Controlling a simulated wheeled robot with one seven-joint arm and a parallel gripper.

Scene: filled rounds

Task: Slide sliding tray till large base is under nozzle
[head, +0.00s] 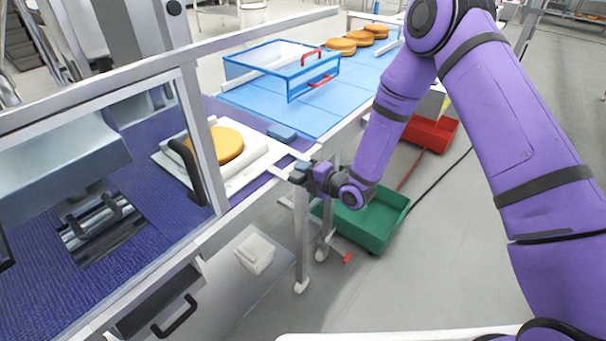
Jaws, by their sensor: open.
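The sliding tray (262,163) is a flat white plate on the purple surface, partly behind the machine's clear panel frame. A large round golden-brown base (226,146) rests on it. The tray's bar-like end (284,150) reaches right, towards my gripper. My gripper (298,174) is at the tray's right end, at the table edge. Its jaws are open; I cannot tell whether they touch the tray. The nozzle is not clearly visible; a grey machine housing (70,150) stands left of the base, behind the panel.
A black door handle (187,172) stands near the base. A blue-framed clear box (282,68) sits on the blue table (250,98), with several more bases (341,46) behind it. Green (366,222) and red (432,132) crates stand on the floor.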

